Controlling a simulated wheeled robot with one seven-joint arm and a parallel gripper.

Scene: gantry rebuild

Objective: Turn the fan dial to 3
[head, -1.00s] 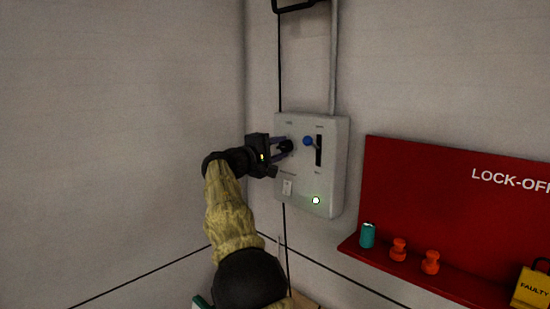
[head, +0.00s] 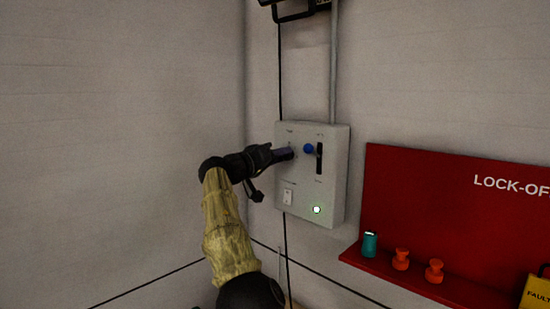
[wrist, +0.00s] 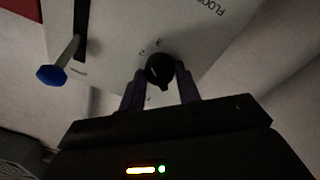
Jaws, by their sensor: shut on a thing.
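The fan dial (wrist: 159,69) is a round black knob on the light grey control box (head: 334,195). In the wrist view my gripper (wrist: 161,82) has one purple finger on each side of the dial and is shut on it. Small marks ring the dial, but I cannot read which one its pointer is at. In the head view my gripper (head: 291,153) reaches the box from the left and hides the dial.
A blue-knobbed lever (head: 308,148) in a dark slot sticks out just right of the dial. A red lock-off board (head: 430,190) with a shelf stands at the right.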

